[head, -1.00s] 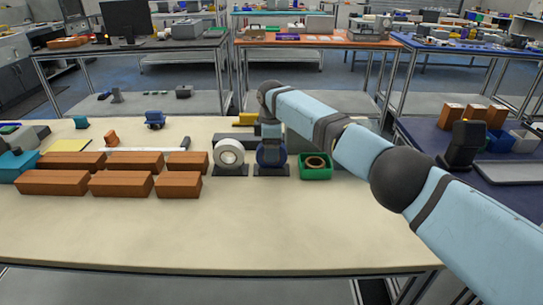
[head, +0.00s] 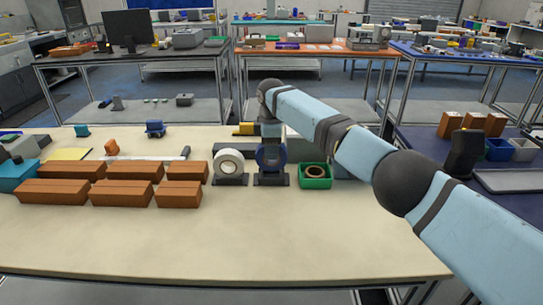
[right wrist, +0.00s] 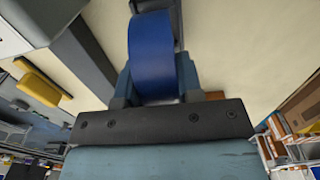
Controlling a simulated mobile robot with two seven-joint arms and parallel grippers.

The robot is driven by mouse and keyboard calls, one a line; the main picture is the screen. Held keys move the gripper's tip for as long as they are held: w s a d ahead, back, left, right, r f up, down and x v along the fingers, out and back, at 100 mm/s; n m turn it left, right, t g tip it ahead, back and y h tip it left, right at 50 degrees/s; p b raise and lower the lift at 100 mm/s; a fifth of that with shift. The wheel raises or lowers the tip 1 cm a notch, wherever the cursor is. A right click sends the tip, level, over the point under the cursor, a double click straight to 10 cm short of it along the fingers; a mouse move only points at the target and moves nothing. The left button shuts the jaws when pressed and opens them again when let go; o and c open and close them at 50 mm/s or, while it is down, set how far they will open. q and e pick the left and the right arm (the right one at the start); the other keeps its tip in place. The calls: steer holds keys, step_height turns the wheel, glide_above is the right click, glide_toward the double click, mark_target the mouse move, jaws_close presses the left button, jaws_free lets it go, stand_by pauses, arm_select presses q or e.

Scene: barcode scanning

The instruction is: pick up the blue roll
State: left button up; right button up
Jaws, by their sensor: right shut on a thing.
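The blue roll (head: 260,157) is upright at its dark stand (head: 270,181) on the cream table, between the white roll (head: 229,163) and a green bin (head: 315,182). It sits a little higher than the white roll. My right gripper (head: 270,138) reaches down onto its top from behind. In the right wrist view the blue roll (right wrist: 152,50) lies between the two fingers of my right gripper (right wrist: 155,88), which is shut on it. The lower edge of the roll is close to the stand, and I cannot tell how large any gap is. My left gripper is out of view.
Several brown boxes (head: 125,188) stand in rows to the left. The green bin holds a brown ring. A yellow object (head: 243,129) lies behind the rolls. The front of the table (head: 200,240) is clear. A black scanner-like device (head: 463,152) stands on the right table.

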step_height(320, 180, up, 17)
steer(key=p, duration=0.1)
steer(key=shift+p, duration=0.35)
